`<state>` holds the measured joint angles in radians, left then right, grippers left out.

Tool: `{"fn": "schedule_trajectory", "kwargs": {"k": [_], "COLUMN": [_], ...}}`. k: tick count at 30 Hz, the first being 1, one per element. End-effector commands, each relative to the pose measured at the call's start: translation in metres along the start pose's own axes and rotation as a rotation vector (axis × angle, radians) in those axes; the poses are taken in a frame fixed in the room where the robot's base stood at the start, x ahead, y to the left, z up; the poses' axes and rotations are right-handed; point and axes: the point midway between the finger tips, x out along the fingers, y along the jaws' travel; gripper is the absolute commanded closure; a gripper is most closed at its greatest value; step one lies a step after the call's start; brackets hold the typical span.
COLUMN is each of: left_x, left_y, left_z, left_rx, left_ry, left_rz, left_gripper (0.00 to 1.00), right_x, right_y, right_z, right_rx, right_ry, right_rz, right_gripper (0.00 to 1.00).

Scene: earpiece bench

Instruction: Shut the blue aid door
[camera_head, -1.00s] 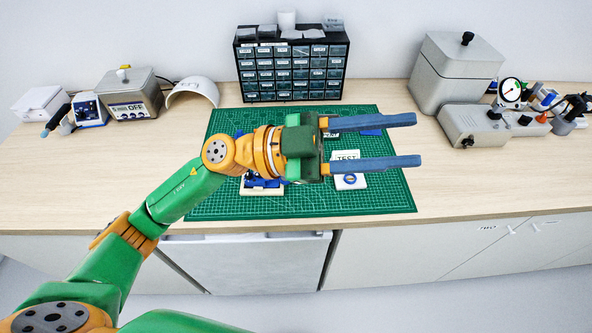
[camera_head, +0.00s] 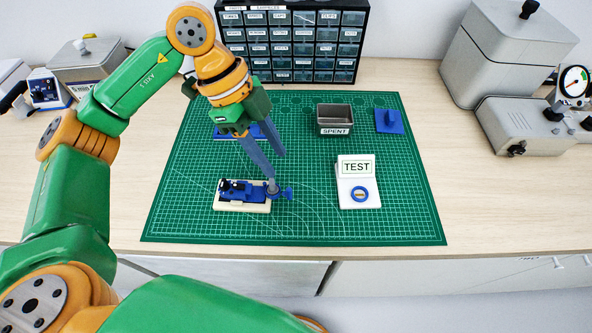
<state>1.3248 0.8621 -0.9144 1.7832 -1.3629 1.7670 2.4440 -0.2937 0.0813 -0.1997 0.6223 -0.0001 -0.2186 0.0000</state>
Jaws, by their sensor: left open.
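The blue aid (camera_head: 236,188) lies on a cream base (camera_head: 228,206) at the left front of the green mat. My right gripper is not in view.
Another blue item (camera_head: 228,133) lies behind my gripper. A drawer cabinet (camera_head: 290,40) stands behind. The mat's right front is clear.

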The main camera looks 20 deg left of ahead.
Motion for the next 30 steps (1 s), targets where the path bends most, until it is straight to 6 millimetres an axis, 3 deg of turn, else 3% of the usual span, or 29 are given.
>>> {"fn": "schedule_trajectory", "kwargs": {"k": [1, 3, 7, 15, 24, 29, 30], "left_x": [0.011, 0.015, 0.027, 0.075, 0.083, 0.082, 0.082], "left_y": [0.000, 0.000, 0.001, 0.001, 0.000, 0.000, 0.000], "left_z": [0.005, 0.006, 0.005, 0.004, 0.004, 0.004, 0.004], "left_rx": [0.000, 0.000, -0.001, 0.001, 0.002, 0.002, 0.002], "left_ry": [0.000, 0.000, 0.000, 0.002, 0.002, 0.002, 0.002], "left_rz": [0.000, 0.000, 0.005, 0.004, 0.001, 0.001, 0.001], "left_gripper": [0.55, 0.55, 0.55, 0.55, 0.55, 0.99, 1.00], "right_x": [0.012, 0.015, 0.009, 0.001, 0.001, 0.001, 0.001], "right_y": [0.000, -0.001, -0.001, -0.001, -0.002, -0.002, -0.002], "right_z": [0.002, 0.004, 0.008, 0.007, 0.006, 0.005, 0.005], "right_rx": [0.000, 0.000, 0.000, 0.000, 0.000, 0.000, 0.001], "right_ry": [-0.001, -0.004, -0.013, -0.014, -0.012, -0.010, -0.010], "right_rz": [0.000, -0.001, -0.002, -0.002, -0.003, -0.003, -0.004], "right_gripper": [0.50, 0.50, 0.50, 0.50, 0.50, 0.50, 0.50]}}
